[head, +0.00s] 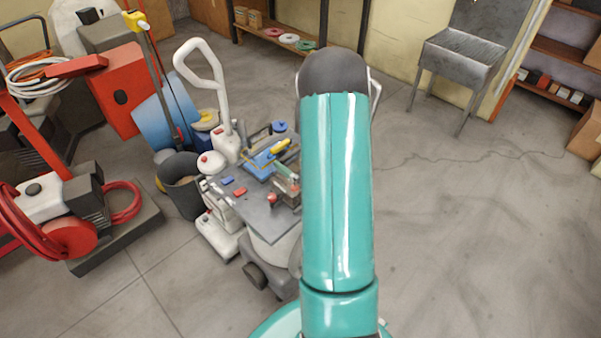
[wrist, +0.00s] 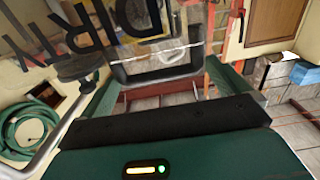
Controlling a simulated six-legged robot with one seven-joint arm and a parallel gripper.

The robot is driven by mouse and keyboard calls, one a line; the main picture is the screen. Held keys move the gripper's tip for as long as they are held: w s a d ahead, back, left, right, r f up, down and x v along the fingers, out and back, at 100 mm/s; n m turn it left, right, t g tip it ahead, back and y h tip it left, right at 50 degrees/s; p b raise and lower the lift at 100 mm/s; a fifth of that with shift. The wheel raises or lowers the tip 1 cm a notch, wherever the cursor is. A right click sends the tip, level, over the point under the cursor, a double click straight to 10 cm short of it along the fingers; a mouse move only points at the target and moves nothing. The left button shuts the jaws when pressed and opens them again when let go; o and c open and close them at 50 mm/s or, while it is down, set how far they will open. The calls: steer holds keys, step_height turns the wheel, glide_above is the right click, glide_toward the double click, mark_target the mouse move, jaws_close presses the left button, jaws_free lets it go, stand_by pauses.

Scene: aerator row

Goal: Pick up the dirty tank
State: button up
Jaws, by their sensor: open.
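The dirty tank (wrist: 158,62) shows in the wrist view as a clear container with a dark rim. My gripper (wrist: 160,88) is open, with one green finger at the left and one at the right. The tank is ahead of the gripper, in line with the gap between the fingers. I cannot tell whether they touch. In the head view my teal arm hides the gripper, and I cannot make out the tank there.
A cart (head: 262,215) with tools stands left of my arm. A white upright machine (head: 208,85), dark bucket (head: 181,185) and red machine (head: 70,232) stand farther left. A metal sink (head: 463,55) is at the back right. A green hose (wrist: 28,130) hangs left in the wrist view.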

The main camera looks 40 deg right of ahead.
steer(key=shift+w, duration=0.95)
steer(key=c, duration=1.6)
steer(key=shift+r, duration=0.15)
steer(key=shift+c, duration=0.4)
steer(key=shift+r, duration=0.1)
